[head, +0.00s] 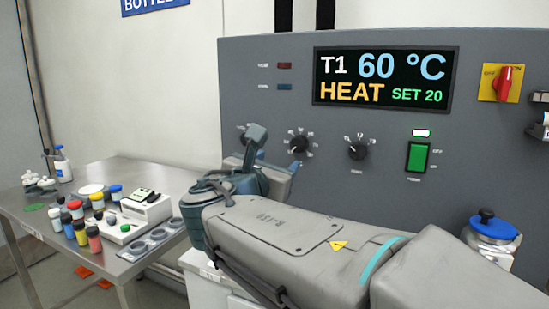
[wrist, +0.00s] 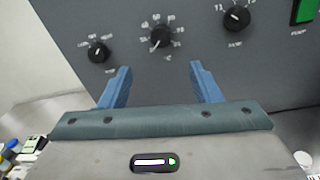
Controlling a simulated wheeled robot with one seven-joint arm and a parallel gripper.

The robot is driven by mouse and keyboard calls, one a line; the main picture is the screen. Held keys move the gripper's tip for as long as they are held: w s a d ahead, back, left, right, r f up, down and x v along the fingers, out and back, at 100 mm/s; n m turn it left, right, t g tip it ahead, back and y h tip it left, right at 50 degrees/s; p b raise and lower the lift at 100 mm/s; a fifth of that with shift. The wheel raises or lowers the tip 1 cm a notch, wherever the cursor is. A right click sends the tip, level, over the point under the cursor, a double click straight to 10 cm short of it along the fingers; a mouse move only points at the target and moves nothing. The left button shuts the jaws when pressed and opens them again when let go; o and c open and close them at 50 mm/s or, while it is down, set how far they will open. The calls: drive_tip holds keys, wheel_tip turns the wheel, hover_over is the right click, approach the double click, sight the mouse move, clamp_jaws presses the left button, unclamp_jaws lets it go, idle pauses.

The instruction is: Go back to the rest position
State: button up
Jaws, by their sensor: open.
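My gripper (wrist: 160,86) is open and empty in the wrist view, its two blue fingers apart. It faces the grey control panel (wrist: 75,20), just below the middle dial (wrist: 160,38). A gap shows between the fingers and that dial. In the head view my arm reaches in from the lower right to the panel (head: 270,80), and the gripper fingers are mostly hidden behind the wrist. The display (head: 386,78) reads T1 60 °C, HEAT, SET 20. The dial with the number scale (head: 298,144) and another dial (head: 357,146) are uncovered.
A steel table (head: 120,170) on the left holds several coloured jars (head: 80,232), a white device (head: 146,206) and round dishes (head: 150,242). A green switch (head: 418,157) and a red rotary switch (head: 503,82) are on the panel. A blue-lidded canister (head: 493,228) stands at the right.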

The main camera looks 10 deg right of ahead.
drive_tip(key=shift+s+a, duration=0.15)
drive_tip(key=shift+s, duration=0.15)
drive_tip(key=s+d+f+m+g+y+p, duration=0.2)
drive_tip(key=s+d+f+m+g+p, duration=0.65)
drive_tip(key=f+m, duration=0.45)
drive_tip(key=s+a+f+m+g+y+p, duration=0.1)
drive_tip(key=s+f+m+g+y+p, duration=0.1)
drive_tip(key=s+m, duration=0.3)
drive_tip(key=s+a+f+m+g+y+p, duration=0.1)
drive_tip(key=s+f+m+g+y, duration=0.1)
drive_tip(key=m, duration=0.8)
drive_tip(key=shift+s+f+y+p, duration=0.35)
drive_tip(key=shift+s+f+y, duration=0.25)
drive_tip(key=shift+s+y, duration=1)
